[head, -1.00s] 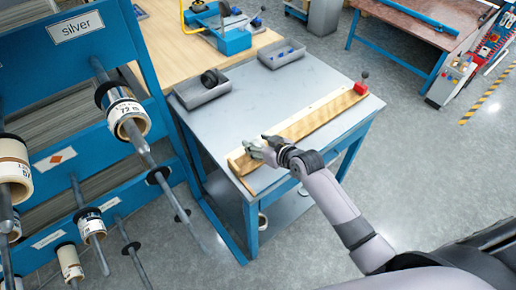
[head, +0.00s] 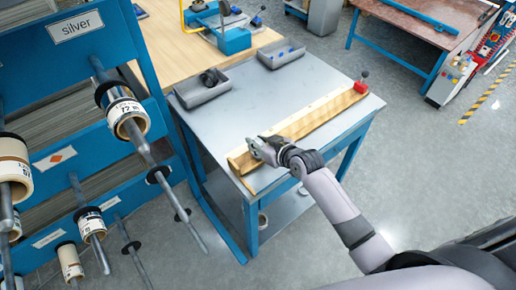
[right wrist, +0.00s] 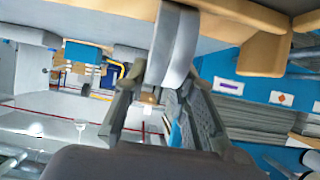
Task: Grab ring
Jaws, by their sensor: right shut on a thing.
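My right gripper (head: 257,150) is over the near left end of a long wooden bar (head: 305,119) on the grey-topped table. In the right wrist view its two dark fingers (right wrist: 160,108) are shut on a pale grey, curved, ring-like band (right wrist: 173,45). I cannot tell whether this ring is attached to the bar. The tan wood (right wrist: 262,52) shows close beside it in that view. Dark round items (head: 210,77) lie in the left grey tray. My left gripper is not in view.
The grey tabletop (head: 240,110) is mostly clear. A red block with a knob (head: 361,86) sits at the bar's far end. A second grey tray (head: 281,55) holds small blue pieces. A blue rack (head: 85,70) with rolls on rods (head: 128,118) stands close on the left.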

